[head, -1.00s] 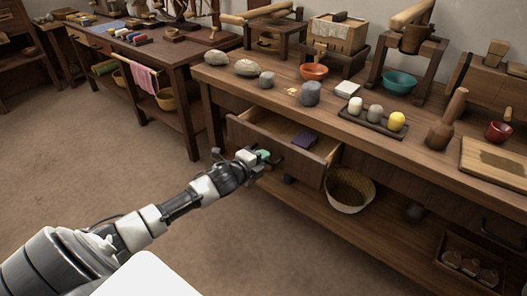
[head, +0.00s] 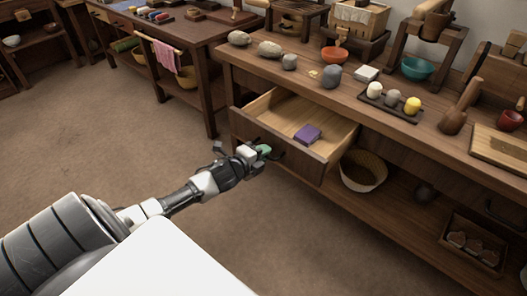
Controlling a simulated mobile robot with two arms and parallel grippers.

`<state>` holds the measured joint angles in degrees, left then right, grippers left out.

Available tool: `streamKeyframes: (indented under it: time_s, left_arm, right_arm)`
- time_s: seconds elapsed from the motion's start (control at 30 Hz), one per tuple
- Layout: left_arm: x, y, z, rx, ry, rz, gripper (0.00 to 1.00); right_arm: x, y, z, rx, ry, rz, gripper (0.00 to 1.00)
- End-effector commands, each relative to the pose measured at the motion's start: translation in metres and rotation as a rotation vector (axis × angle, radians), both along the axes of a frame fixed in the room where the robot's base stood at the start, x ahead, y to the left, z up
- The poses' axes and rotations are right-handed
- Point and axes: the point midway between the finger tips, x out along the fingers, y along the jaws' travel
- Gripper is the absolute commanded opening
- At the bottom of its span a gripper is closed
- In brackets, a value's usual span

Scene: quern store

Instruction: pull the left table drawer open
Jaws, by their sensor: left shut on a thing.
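The left table drawer (head: 292,155) stands well open under the left end of the long wooden table (head: 400,126). A purple block-like thing (head: 307,134) lies inside on its pale floor. My left gripper (head: 266,152) is at the drawer's front, shut on its dark handle (head: 279,155). The fingers hide part of the handle. My right gripper is not in view.
On the table stand an orange bowl (head: 334,55), a teal bowl (head: 417,69), stones and a dark tray with pale and yellow pieces. A basket (head: 362,170) is on the lower shelf right of the drawer. The floor in front is clear.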

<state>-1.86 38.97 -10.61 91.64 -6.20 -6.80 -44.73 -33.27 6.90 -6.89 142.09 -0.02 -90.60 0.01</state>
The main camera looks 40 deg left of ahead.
Motion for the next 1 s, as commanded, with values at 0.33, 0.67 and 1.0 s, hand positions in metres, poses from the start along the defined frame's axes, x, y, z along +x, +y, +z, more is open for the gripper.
streamKeyframes:
  time_s: [0.33,0.67,1.0]
  left_arm:
    - [0.0,0.0,-0.001,-0.001,0.001,0.0,0.35]
    - [-0.003,0.0,0.0,0.0,0.002,0.0,0.36]
    - [-0.056,0.004,0.012,0.0,0.005,0.0,0.36]
  right_arm:
    - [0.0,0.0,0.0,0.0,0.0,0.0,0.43]
    - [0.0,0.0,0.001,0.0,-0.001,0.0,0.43]
    - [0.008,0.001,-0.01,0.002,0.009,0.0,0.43]
